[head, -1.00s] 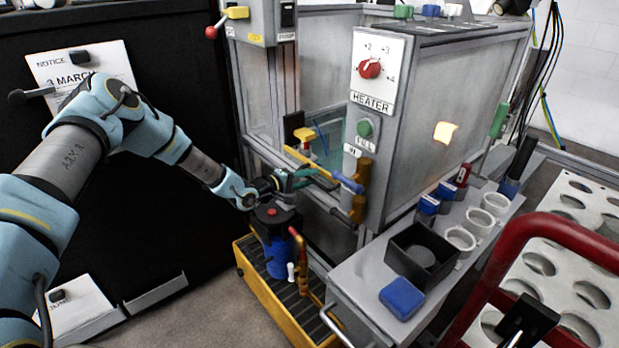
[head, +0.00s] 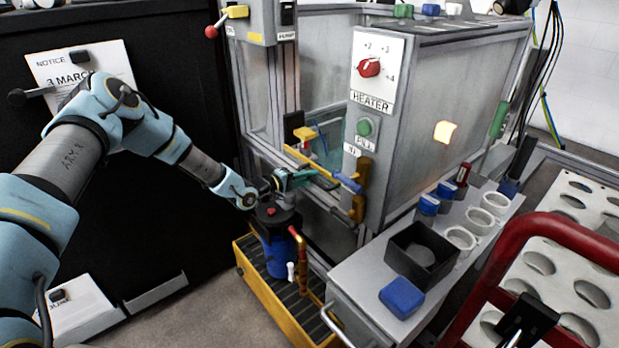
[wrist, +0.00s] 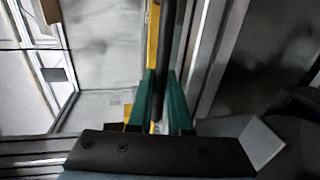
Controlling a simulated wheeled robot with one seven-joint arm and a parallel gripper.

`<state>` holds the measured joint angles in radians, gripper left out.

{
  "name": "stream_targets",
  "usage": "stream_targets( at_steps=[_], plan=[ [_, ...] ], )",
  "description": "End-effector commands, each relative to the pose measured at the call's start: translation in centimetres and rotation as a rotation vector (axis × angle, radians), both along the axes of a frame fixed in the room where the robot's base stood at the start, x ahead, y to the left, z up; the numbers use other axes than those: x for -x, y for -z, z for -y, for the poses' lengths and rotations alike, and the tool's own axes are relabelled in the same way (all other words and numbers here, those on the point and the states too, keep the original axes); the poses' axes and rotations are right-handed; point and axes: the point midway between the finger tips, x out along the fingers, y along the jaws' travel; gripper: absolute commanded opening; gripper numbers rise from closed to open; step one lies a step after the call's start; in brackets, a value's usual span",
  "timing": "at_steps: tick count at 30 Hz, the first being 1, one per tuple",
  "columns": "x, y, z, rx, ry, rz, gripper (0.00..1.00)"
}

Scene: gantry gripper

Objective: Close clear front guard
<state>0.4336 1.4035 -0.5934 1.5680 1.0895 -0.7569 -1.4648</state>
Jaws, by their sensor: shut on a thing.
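The clear front guard is hard to make out against the machine's opening. A yellow-edged rail (head: 294,153) crosses the lower front of that opening. In the wrist view, a dark upright bar (wrist: 165,35) runs beside a yellow strip (wrist: 153,25) and looks like the guard's handle. My gripper (wrist: 160,76) has its green fingers shut on this bar, one on each side. In the head view my gripper (head: 312,176) is at the front of the opening, above the blue container. The fingertips and the guard's edges partly hide one another.
A blue container (head: 279,253) with a red-knobbed dark lid stands on a yellow-edged grating (head: 257,289) below my gripper. The heater panel (head: 371,100) is just right of the opening. A grey shelf (head: 357,284) with cups, a black box and blue blocks projects at the front right.

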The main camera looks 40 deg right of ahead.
Motion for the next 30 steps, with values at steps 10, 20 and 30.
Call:
stream_targets(
  at_steps=[10,20,30],
  plan=[
    [-0.1,0.1,-0.1,-0.001,-0.001,0.0,0.0],
    [-0.1,0.1,-0.1,-0.002,-0.001,0.0,0.0],
    [-0.1,-1.0,-0.1,-0.001,-0.002,0.001,0.0]
  ],
)
